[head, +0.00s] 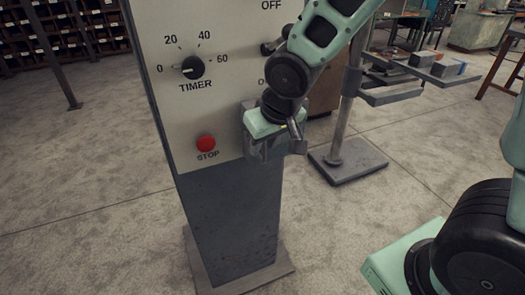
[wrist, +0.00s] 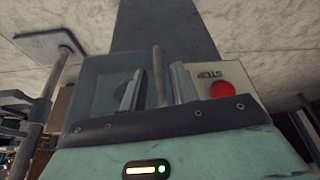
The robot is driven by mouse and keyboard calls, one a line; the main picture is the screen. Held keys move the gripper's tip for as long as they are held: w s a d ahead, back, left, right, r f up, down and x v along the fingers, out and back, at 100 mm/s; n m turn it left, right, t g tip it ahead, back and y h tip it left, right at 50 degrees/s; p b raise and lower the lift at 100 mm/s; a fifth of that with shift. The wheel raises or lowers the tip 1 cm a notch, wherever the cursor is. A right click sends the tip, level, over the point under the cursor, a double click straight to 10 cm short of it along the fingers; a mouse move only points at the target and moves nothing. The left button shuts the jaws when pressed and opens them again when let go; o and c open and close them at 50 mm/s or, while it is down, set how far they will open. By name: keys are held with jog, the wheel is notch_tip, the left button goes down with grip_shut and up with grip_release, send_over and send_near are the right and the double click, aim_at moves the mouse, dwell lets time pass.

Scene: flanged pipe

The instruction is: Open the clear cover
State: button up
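The clear cover (head: 262,150) is a see-through grey box low on the right part of the control panel's front, partly hidden behind my gripper (head: 294,133). In the wrist view the clear cover (wrist: 98,88) fills the left of the panel. My gripper (wrist: 155,92) is at the cover, with its two fingers apart. A thin upright bar (wrist: 157,72), which looks like part of the cover, stands between the fingers with gaps showing on both sides. I cannot tell whether a finger touches it. The cover looks shut; what lies under it is hidden.
The panel carries a red STOP button (head: 206,143) left of the cover and a black timer knob (head: 193,67) above that. A metal stand (head: 345,160) is behind on the right. The floor on the left is clear.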

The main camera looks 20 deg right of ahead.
jog(key=shift+x, duration=0.9)
grip_shut()
jog(key=shift+r, duration=0.1)
